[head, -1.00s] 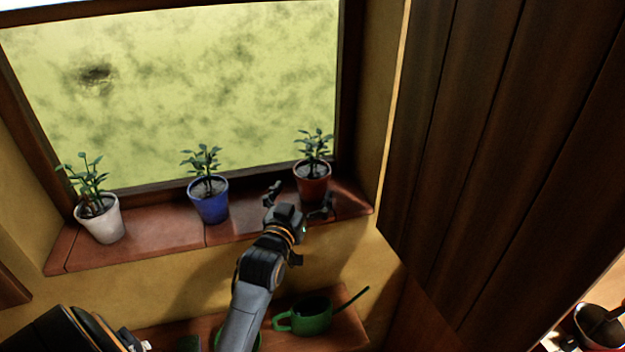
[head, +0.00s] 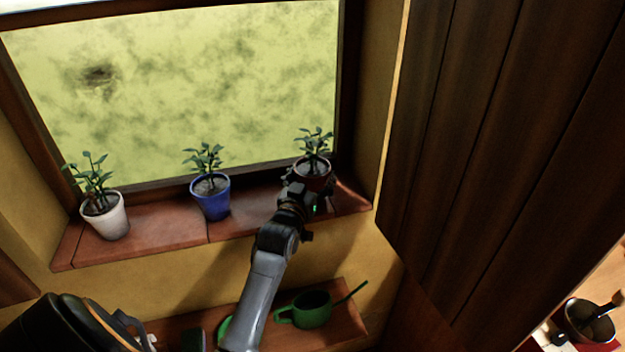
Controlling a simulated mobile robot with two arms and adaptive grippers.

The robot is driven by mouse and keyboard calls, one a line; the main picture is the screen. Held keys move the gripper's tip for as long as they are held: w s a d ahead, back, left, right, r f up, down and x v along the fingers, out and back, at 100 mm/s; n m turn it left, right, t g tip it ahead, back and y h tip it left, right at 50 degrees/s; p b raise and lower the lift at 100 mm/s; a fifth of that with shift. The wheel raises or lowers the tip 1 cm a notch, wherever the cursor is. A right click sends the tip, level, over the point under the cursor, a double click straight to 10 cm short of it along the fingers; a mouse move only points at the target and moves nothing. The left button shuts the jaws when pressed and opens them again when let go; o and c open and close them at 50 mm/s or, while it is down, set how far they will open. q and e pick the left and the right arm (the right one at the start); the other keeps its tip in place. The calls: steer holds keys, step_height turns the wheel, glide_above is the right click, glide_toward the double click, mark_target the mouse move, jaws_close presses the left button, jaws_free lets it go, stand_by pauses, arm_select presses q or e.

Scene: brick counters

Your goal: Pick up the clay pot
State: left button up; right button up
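The clay pot (head: 312,172) is reddish-brown and holds a leafy green plant. It stands upright at the right end of the windowsill. My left gripper (head: 309,188) is at the near side of this pot, with its fingers spread to the pot's left and right. The gripper hides the pot's lower front. I cannot see whether the fingers touch it. My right gripper is not in view.
On the tiled sill (head: 150,236), a blue pot (head: 212,203) and a white pot (head: 107,221) with plants stand to the left. A green mug-like pot (head: 312,309) sits on a lower ledge. A dark wooden panel (head: 480,140) rises at the right.

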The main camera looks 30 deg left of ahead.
arm_select(q)
steer(key=c, duration=0.7)
steer(key=shift+r, duration=0.1)
steer(key=shift+c, duration=1.1)
